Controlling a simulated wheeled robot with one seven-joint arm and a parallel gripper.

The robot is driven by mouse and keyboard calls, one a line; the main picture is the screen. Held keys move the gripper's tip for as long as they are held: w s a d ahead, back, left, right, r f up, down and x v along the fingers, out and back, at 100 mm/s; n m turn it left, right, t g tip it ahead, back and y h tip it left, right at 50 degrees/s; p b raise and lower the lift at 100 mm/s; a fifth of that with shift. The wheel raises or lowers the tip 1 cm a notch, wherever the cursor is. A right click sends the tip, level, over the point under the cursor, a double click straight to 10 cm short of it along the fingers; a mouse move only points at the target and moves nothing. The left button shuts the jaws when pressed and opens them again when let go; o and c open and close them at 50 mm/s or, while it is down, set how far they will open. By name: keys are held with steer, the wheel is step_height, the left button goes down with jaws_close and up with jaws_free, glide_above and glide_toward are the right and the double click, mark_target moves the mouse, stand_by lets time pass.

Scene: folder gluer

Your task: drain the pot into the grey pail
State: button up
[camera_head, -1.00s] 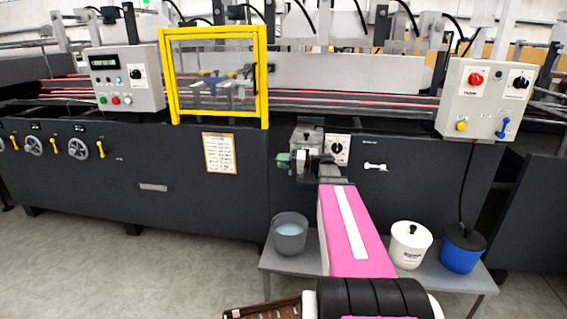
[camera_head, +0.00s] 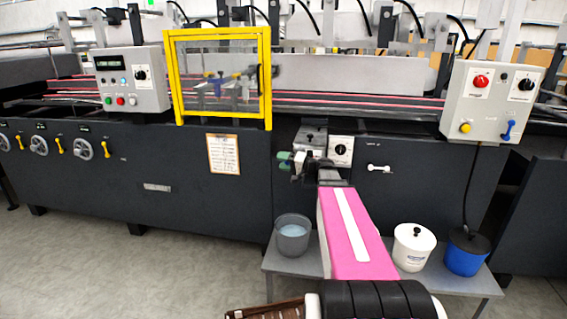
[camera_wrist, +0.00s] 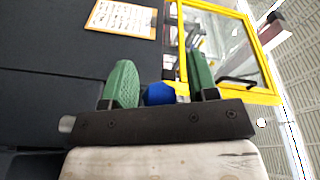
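The grey pail (camera_head: 293,243) stands on a low grey bench, left of my pink arm, with pale liquid inside. What looks like the pot (camera_head: 313,136), a small grey metal body, sits on the machine's dark front just above my wrist. My gripper (camera_head: 287,160) is in front of the machine beside that body, partly hidden by my wrist. In the wrist view its green fingers (camera_wrist: 161,86) stand apart. A blue knob-like part (camera_wrist: 158,94) shows between them, close to the left finger. I cannot tell whether it touches either finger; a gap shows on its right.
A yellow-framed guard (camera_head: 268,100) is above left. A dial panel (camera_head: 341,150) is beside the pot. The floor at left is clear.

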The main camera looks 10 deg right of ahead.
steer(key=v, duration=1)
steer(key=shift+s+d, duration=0.25)
steer(key=shift+d, duration=0.1)
steer(key=shift+c, duration=0.3)
